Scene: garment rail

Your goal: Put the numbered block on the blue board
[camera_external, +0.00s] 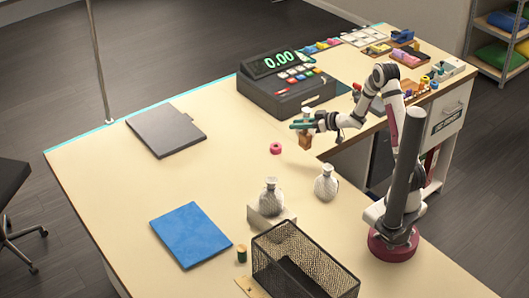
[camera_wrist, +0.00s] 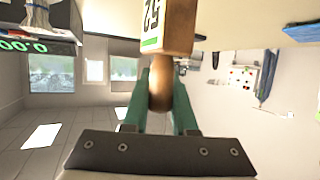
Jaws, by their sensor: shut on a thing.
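The numbered block (camera_external: 305,142) is a small brown wooden piece. In the wrist view the block (camera_wrist: 167,38) shows a white label with dark digits and a green stripe, and a rounded knob at the gripper end. My gripper (camera_external: 303,126) is shut on the knob, and the block hangs beneath it near the counter's inner corner. In the wrist view the teal fingers of my gripper (camera_wrist: 160,85) stand on either side of the knob. The blue board (camera_external: 191,235) lies flat on the counter at the front left, well apart from the block, with nothing on it.
A cash register (camera_external: 288,85) is behind.

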